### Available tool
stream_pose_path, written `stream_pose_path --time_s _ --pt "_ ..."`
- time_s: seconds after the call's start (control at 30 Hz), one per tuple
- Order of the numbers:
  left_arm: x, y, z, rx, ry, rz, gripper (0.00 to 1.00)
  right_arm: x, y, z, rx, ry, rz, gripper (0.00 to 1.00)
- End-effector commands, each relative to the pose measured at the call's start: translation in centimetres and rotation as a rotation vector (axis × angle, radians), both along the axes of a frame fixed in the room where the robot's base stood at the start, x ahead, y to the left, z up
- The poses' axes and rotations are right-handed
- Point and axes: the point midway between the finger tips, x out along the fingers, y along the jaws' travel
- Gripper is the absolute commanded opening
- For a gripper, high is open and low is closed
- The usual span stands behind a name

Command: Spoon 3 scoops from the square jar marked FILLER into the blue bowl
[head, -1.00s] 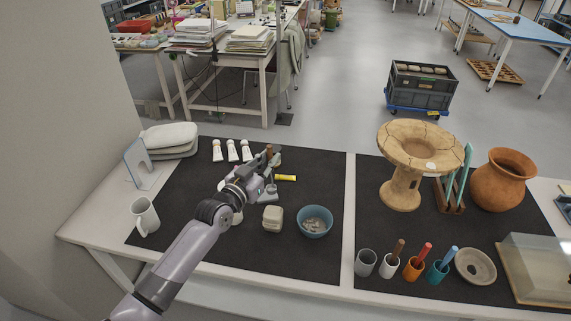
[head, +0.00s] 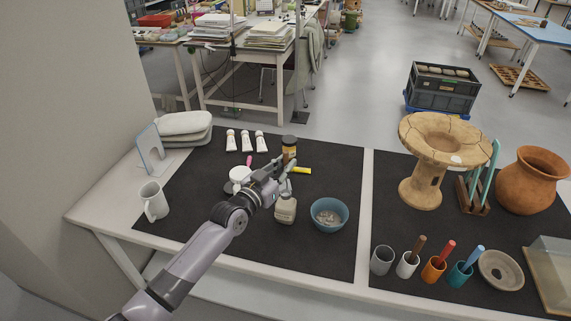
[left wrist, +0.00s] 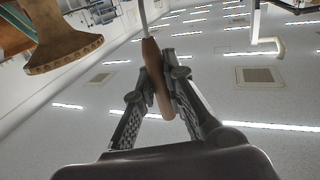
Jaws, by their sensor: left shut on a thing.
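My left gripper (head: 283,182) is shut on a wooden handle (left wrist: 151,75) with a thin pale shaft, seen in the left wrist view; I take it for the spoon. The spoon's working end is out of sight in both views. In the head view the gripper is just above and behind a small pale square jar (head: 286,211); its marking is too small to read. The blue bowl (head: 344,220) stands to the right of the jar, with greyish pieces or material in it. I cannot tell whether the spoon touches the jar. My right gripper is not in view.
An amber jar with a dark lid (head: 289,149) and a yellow tube (head: 302,171) lie behind the gripper. A white round dish (head: 238,174) and a white mug (head: 154,203) are to the left. Several cups (head: 382,260) and a cracked pedestal vessel (head: 424,180) stand right.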

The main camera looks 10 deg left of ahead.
Motion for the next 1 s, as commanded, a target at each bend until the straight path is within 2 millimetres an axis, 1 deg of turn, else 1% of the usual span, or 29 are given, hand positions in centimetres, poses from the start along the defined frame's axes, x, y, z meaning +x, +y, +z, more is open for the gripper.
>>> stream_pose_path --time_s 0.03,0.5,0.63,1.0 --pt "0.0 0.0 -0.8 0.000 0.000 0.000 0.00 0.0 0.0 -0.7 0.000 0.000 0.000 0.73" --pt "0.0 0.0 -4.3 0.000 0.000 0.000 0.00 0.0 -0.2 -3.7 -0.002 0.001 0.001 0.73" --pt "0.0 0.0 -4.6 0.000 0.000 0.000 0.00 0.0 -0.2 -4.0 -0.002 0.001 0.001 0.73" --pt "0.0 0.0 -4.6 0.000 -0.001 0.000 0.00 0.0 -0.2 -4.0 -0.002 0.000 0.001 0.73"
